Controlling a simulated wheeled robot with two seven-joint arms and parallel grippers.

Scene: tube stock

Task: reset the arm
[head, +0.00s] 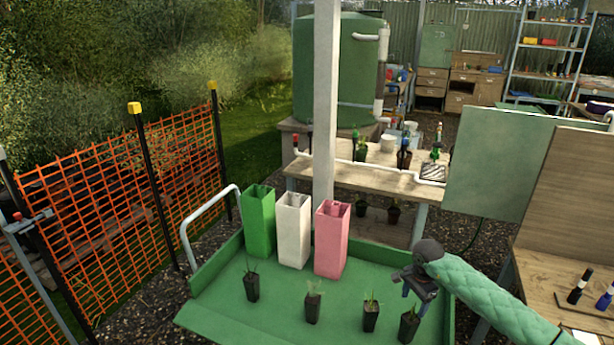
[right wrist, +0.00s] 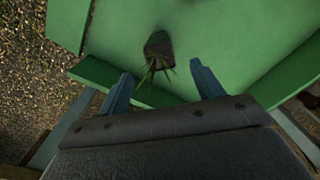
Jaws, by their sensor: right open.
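My right gripper (head: 414,288) is above the right part of the green tray (head: 275,312), its arm coming in from the right. The right wrist view shows its two fingers (right wrist: 163,88) apart with nothing between them. A dark pot with a green seedling (right wrist: 158,50) stands beyond the fingertips in that view. In the head view the nearest pot (head: 409,326) stands just below the gripper, apart from it as far as I can see. My left gripper does not show.
Other seedling pots (head: 252,288) stand in a row on the tray. Tall green (head: 259,222), white (head: 293,230) and pink (head: 331,240) tubes stand at its back, before a pale post (head: 326,110). A wooden bench (head: 535,280) is at the right, an orange fence (head: 90,210) at the left.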

